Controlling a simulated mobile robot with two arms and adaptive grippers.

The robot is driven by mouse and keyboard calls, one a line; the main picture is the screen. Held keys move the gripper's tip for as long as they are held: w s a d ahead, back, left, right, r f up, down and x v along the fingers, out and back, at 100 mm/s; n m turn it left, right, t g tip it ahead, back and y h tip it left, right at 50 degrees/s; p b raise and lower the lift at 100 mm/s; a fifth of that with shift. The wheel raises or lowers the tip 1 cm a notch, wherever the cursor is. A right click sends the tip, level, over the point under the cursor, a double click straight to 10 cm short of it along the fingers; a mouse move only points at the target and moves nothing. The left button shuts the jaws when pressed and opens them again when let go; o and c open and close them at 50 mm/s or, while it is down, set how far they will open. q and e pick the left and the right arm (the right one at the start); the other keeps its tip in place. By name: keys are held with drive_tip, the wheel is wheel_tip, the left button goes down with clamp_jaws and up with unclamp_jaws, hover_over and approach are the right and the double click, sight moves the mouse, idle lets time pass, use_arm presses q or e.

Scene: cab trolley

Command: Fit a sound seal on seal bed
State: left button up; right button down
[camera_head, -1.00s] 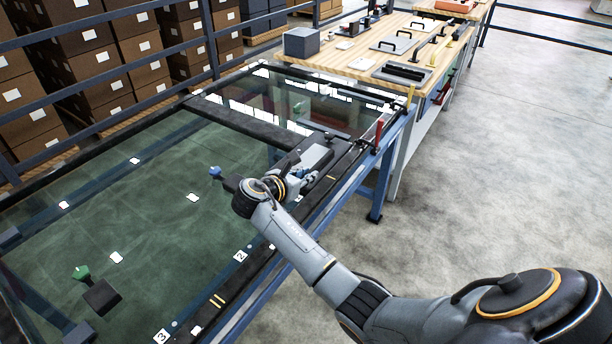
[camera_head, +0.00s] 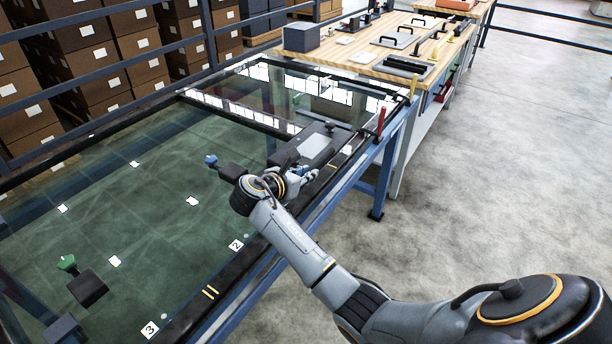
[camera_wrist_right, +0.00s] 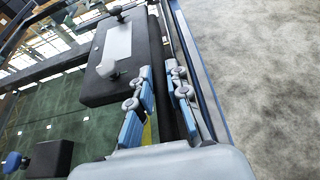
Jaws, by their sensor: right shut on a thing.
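My right gripper (camera_head: 308,174) reaches over the near long edge of the glass-topped table. In the right wrist view its blue-padded fingers (camera_wrist_right: 162,74) are closed around a black strip (camera_wrist_right: 163,50), which runs along the frame beside them. I cannot tell whether this strip is a seal or part of the frame, nor whether it lies in a bed. A black block with a grey top plate and knobs (camera_head: 316,144) stands just beyond the gripper; the same block (camera_wrist_right: 118,50) is left of the fingers in the right wrist view. My left gripper is not in view.
Black blocks with a blue knob (camera_head: 211,160) and a green knob (camera_head: 67,263) stand on the glass. A red lever (camera_head: 381,121) stands at the table's far right edge. A wooden bench (camera_head: 345,58) holds handled plates. The floor at right is clear.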

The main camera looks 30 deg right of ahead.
sight(306, 194)
drive_tip(key=shift+f+b, duration=0.9)
drive_tip(key=shift+b, duration=0.25)
drive_tip(key=shift+f, duration=1.05)
drive_tip(key=shift+f, duration=0.15)
drive_tip(key=c, duration=1.2)
unclamp_jaws()
